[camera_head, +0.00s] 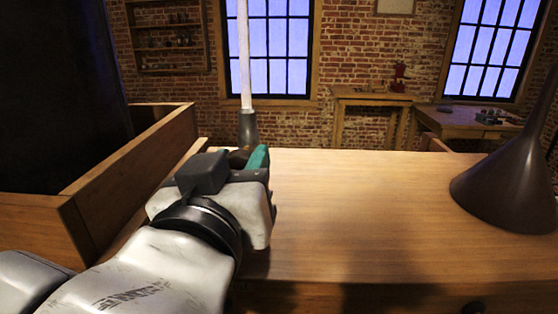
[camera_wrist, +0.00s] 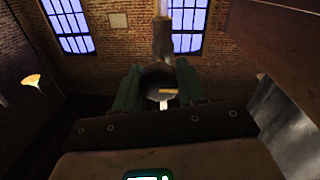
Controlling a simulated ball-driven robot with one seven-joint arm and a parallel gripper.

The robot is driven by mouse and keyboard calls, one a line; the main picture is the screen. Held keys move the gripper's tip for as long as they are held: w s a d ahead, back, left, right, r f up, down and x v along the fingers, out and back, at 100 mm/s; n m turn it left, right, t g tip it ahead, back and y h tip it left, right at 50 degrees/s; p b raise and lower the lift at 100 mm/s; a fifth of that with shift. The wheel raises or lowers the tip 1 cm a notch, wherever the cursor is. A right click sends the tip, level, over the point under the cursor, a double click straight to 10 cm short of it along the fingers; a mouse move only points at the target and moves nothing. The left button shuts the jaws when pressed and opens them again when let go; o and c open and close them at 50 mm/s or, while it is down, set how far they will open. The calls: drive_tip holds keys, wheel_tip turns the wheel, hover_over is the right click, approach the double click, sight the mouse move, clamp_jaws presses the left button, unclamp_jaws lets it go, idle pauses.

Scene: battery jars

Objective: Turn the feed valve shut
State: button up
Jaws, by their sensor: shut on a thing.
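A pale upright tube (camera_head: 244,55) rises from a dark metal collar (camera_head: 247,128) at the back of the wooden bench top. My gripper (camera_head: 250,158) is at the base of this collar, its teal fingers partly hidden by my wrist. In the wrist view my gripper (camera_wrist: 158,82) has a teal finger on either side of a dark rounded fitting, which I take to be the feed valve (camera_wrist: 158,76). The fingers are shut on it. A column (camera_wrist: 162,40) stands straight up behind it. The valve's handle position is hard to make out.
A wooden-sided box (camera_head: 130,185) with a large dark block (camera_head: 60,90) stands at the left. A dark funnel-shaped horn (camera_head: 505,185) stands at the right of the bench top (camera_head: 370,220). The bench's middle is clear.

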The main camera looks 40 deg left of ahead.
drive_tip(key=shift+c, duration=0.9)
drive_tip(key=shift+f+b, duration=0.1)
drive_tip(key=shift+b, duration=0.35)
drive_tip(key=shift+f+m+b, duration=0.2)
drive_tip(key=shift+m+b, duration=0.9)
drive_tip(key=m+b, duration=0.5)
drive_tip(key=m, duration=0.1)
drive_tip(key=shift+w+d+g, duration=0.1)
drive_tip(key=shift+g, duration=0.2)
drive_tip(key=m+b, duration=0.3)
drive_tip(key=m, duration=0.1)
drive_tip(key=shift+g, duration=0.3)
drive_tip(key=m+b, duration=0.2)
drive_tip(key=m, duration=0.2)
drive_tip(key=shift+m+y, duration=0.3)
drive_tip(key=shift+m, duration=0.1)
